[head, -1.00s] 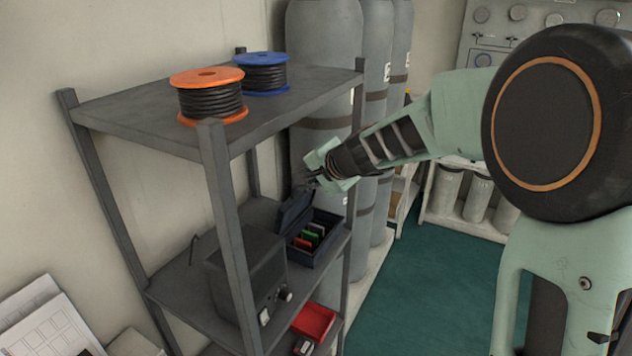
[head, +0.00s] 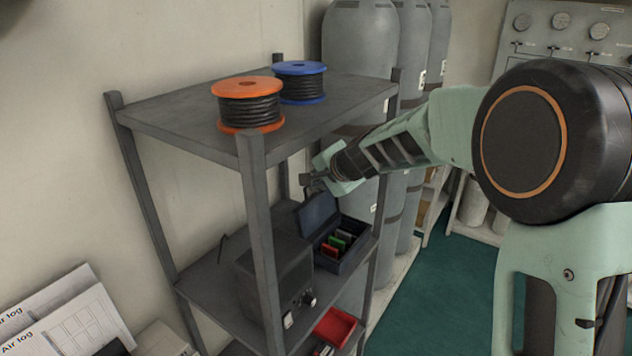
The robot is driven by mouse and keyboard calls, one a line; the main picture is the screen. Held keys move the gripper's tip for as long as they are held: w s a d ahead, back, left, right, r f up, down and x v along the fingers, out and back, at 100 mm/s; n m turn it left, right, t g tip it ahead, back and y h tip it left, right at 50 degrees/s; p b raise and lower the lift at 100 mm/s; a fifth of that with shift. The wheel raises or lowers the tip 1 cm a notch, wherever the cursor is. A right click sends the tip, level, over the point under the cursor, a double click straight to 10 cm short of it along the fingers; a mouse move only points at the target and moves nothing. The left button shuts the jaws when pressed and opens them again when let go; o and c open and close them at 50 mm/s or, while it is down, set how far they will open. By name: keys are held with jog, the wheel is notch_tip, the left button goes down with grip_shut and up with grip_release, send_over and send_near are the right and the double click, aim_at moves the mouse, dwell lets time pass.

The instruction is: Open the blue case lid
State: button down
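The blue case (head: 350,262) sits on the middle shelf, beside a dark box-shaped unit. Its lid (head: 317,213) stands raised at the back left, so the inside shows several red and green items. My gripper (head: 308,183) is just above the top edge of the lid, under the level of the top shelf. Its fingertips are small and dark here, so I cannot tell whether they touch the lid or how far apart they are.
The top shelf (head: 185,118) holds an orange spool (head: 248,105) and a blue spool (head: 300,82). A dark unit with knobs (head: 275,280) stands left of the case. A red tray (head: 335,328) is below. Grey cylinders (head: 360,50) stand behind. Shelf posts frame the space.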

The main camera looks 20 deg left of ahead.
jog(key=shift+w+a+r, duration=0.1)
jog(key=shift+a+r, duration=0.2)
jog(key=shift+r, duration=0.35)
jog(key=c, duration=2.1)
grip_release()
jog(key=shift+f, duration=0.2)
jog(key=shift+d+f, duration=0.1)
jog(key=v, duration=1.2)
jog(key=shift+f, duration=0.1)
